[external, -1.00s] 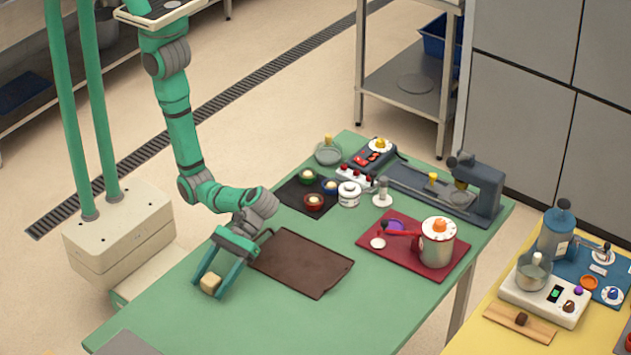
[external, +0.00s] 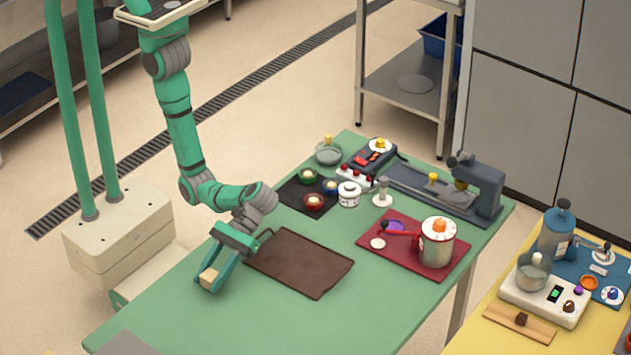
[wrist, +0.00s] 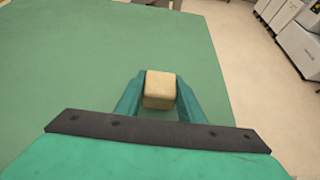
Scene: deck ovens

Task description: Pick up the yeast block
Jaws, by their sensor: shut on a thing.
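The yeast block (external: 208,277) is a small pale beige cube near the left front part of the green table. My gripper (external: 209,283) is shut on it, with one finger on each side. In the wrist view the yeast block (wrist: 160,90) sits between the two teal fingertips of my gripper (wrist: 159,98). I cannot tell for sure whether its underside still touches the table. The fingers hide parts of its sides.
A brown tray (external: 298,262) lies just right of my gripper. Behind it are a dark mat (external: 290,190) with small bowls and a white jar (external: 348,194). A red mat (external: 395,258) with a pot (external: 437,250) is farther right.

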